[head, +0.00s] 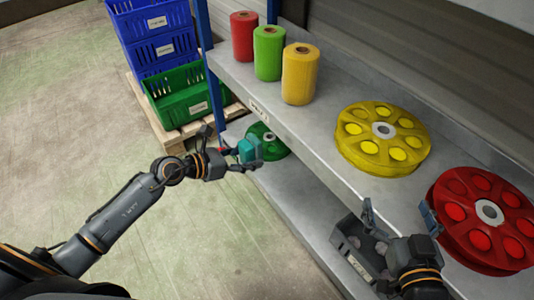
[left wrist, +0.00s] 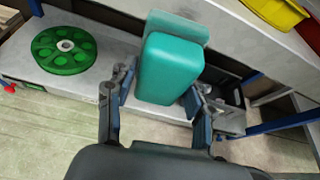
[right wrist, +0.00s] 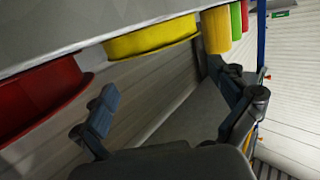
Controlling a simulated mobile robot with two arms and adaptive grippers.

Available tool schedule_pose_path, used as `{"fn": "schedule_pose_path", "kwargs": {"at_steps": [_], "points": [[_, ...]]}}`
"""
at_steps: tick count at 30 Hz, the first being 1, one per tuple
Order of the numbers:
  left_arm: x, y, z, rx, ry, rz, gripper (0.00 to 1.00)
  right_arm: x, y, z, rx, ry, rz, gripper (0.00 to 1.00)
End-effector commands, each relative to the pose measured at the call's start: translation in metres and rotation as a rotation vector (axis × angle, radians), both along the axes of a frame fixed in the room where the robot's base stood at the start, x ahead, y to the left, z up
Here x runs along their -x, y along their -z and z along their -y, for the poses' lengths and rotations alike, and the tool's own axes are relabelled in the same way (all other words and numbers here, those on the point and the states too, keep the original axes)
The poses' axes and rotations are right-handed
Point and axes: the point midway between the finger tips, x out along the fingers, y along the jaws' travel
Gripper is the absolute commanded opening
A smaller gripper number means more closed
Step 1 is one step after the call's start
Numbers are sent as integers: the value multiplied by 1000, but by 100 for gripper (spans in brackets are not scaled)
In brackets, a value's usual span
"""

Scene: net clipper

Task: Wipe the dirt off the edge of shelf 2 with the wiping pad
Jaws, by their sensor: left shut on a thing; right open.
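The wiping pad (head: 249,150) is a teal block, shut in my left gripper (head: 238,158). In the left wrist view the pad (left wrist: 170,68) sits between the two fingers, with a paler teal face at its far end. The upper grey shelf (head: 335,105) has a pale label (head: 259,109) on its front edge, too small to read. The pad is in front of and below this edge near the label; I cannot tell if they touch. I cannot make out dirt on the edge. My right gripper (head: 400,217) is open and empty by the shelf's near part.
Red (head: 243,36), green (head: 268,53) and yellow (head: 300,74) spools and yellow (head: 382,138) and red (head: 486,218) reels stand on the upper shelf. A green reel (head: 266,140) and grey bin (head: 353,254) are below. Blue crates (head: 155,50) stand behind. Floor at left is clear.

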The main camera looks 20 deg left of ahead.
Motion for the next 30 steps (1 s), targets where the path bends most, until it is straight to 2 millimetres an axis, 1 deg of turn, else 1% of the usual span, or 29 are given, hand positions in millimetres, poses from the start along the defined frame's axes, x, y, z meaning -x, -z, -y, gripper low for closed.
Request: {"fn": "schedule_pose_path", "kwargs": {"at_steps": [2, 4, 7, 9, 12, 15, 18, 21, 26, 30], "points": [[-1, 2, 1, 0, 2, 4, 27, -4, -15, -4, -26, -7, 102, 98], [-2, 3, 2, 0, 2, 4, 27, -6, -36, -8, -57, -15, 219, 98], [-3, 4, 3, 0, 3, 3, 27, -2, -69, -12, -105, -24, 401, 98], [-4, 3, 4, 1, 2, 2, 27, 4, -90, -13, -139, -31, 521, 98], [-6, 2, 4, -1, 2, 3, 27, 17, -116, -13, -181, -40, 672, 98], [-6, 1, 5, 0, 2, 2, 27, 29, -134, -12, -214, -45, 786, 98], [-6, 1, 5, -2, 0, 1, 27, 38, -145, -11, -234, -48, 858, 98], [-8, 0, 6, 0, -1, 2, 27, 42, -150, -11, -244, -49, 891, 98], [-17, -1, 12, 2, -2, 2, 27, 44, -152, -10, -247, -49, 900, 98], [-29, -1, 22, 2, 0, 2, 27, 45, -153, -10, -249, -49, 907, 98]]}}
